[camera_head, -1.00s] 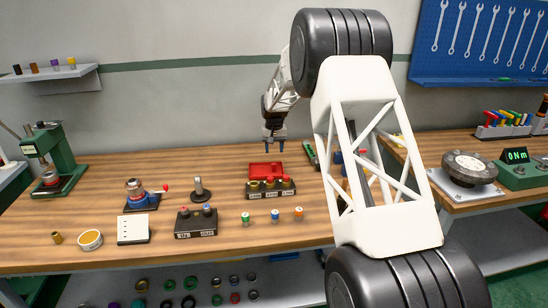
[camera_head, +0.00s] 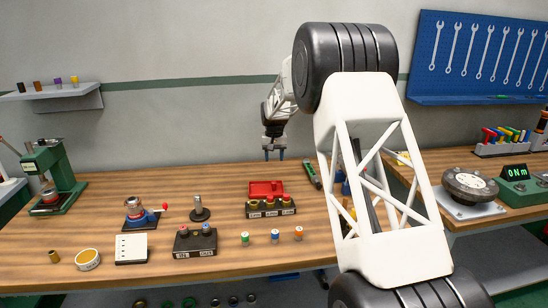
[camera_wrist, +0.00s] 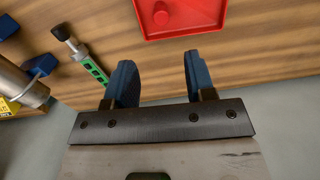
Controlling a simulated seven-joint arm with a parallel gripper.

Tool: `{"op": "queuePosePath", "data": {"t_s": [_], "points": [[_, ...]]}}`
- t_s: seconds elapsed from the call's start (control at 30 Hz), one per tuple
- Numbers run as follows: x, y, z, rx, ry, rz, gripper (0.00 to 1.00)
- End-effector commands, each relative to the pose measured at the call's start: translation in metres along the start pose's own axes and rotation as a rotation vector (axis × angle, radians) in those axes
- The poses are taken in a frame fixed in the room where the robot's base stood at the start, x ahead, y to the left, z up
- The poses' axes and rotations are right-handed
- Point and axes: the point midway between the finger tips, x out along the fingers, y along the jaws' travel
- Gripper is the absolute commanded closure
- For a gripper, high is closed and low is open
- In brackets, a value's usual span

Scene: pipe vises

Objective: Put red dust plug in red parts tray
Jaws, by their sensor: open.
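The red parts tray (camera_head: 265,184) sits towards the back of the workbench, behind a dark rack (camera_head: 271,213) holding several brass fittings. Red tops (camera_head: 287,200) show on the rack, and a red top (camera_head: 184,231) shows on a dark labelled block farther left. I cannot tell which is the red dust plug. My gripper (camera_head: 274,154) is open and empty, above and behind the tray near the wall. In the wrist view its blue fingers (camera_wrist: 160,78) stand apart with bare bench between them. The tray also shows in the wrist view (camera_wrist: 205,18), with a small round spot (camera_wrist: 160,16) on it.
Green, blue and orange capped pieces (camera_head: 275,236) stand before the rack. The dark block (camera_head: 195,244), a black post (camera_head: 199,209), a small vise (camera_head: 136,215) and a white pad (camera_head: 131,249) lie left. A green tool (camera_head: 312,174) lies right of the tray.

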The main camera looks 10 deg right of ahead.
Motion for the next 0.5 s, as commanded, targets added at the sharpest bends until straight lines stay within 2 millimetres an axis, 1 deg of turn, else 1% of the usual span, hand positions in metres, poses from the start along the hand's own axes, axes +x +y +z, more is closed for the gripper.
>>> {"op": "queuePosePath", "data": {"t_s": [0.27,0.37,0.5], "points": [[-0.001,0.0,0.001,0.0,0.001,0.0,0.5],[-0.006,0.001,0.006,-0.001,0.003,0.0,0.5],[-0.02,0.003,0.019,-0.002,0.01,-0.001,0.5]]}}
